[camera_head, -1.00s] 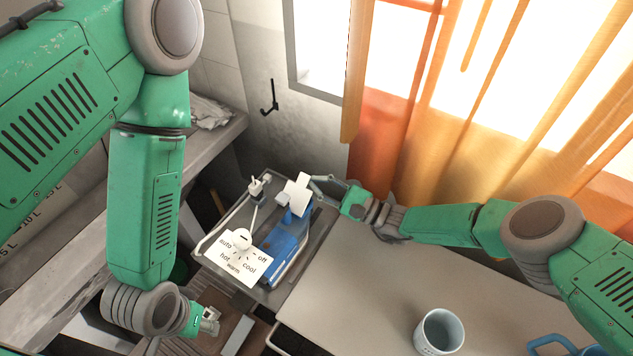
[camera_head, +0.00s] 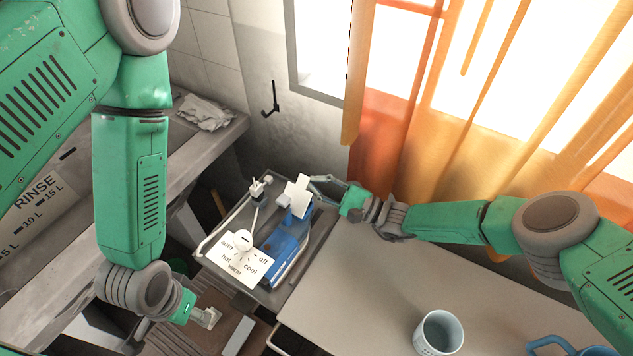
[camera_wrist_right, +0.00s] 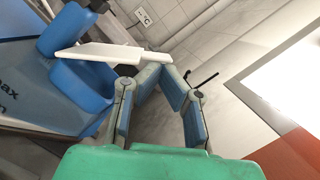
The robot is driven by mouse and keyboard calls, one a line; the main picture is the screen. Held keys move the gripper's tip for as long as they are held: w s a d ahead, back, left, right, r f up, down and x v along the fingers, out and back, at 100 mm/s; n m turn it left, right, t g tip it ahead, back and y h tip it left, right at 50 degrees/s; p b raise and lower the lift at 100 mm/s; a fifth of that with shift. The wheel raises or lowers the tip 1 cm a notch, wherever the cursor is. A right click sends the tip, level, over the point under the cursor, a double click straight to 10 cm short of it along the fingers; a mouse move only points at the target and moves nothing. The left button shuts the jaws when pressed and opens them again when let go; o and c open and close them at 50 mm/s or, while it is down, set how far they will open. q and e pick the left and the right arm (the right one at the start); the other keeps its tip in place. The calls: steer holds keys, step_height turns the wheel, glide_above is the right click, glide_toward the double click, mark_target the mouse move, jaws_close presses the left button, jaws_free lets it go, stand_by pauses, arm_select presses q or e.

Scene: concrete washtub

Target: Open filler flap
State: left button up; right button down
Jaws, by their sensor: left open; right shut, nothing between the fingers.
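The blue appliance (camera_head: 288,248) sits on the grey tray at the middle of the head view. The white filler flap (camera_head: 297,196) stands tilted up at its far end. In the right wrist view the flap (camera_wrist_right: 100,54) is a thin white plate jutting from the blue body (camera_wrist_right: 60,95). My right gripper (camera_head: 322,181) is shut and empty at the flap's right side. In the right wrist view its fingertips (camera_wrist_right: 163,74) are by the plate's outer end; I cannot tell if they touch. My left gripper (camera_head: 209,318) is open and empty, low and left of the tray.
A white dial card (camera_head: 238,262) marked auto, off, hot, warm and cool lies at the tray's near left. A white mug (camera_head: 438,333) stands on the table (camera_head: 370,285). A blue handled item (camera_head: 560,345) is at lower right. An orange curtain (camera_head: 380,130) hangs behind.

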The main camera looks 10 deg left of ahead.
mark_target(309, 196)
steer(key=shift+s+a+r+n+g+h+p, duration=0.2)
steer(key=shift+s+r+n+p, duration=0.3)
steer(key=shift+n, duration=0.7)
steer(key=shift+s+a+r+n+g+h+p, duration=0.15)
steer(key=shift+s+a+r+n+g+p, duration=0.3)
steer(key=shift+n, duration=0.75)
steer(key=shift+s+r+n+g+h+p, duration=0.15)
steer(key=shift+s+r+n+p, duration=0.2)
steer(key=shift+s+r+n, duration=0.6)
steer(key=shift+w+f+n, duration=0.25)
steer(key=shift+f, duration=0.1)
steer(key=shift+d, duration=0.2)
steer(key=s+d+f, duration=0.1)
steer(key=d, duration=1)
steer(key=shift+s+d, duration=0.25)
steer(key=shift+s, duration=0.1)
steer(key=shift+s, duration=0.1)
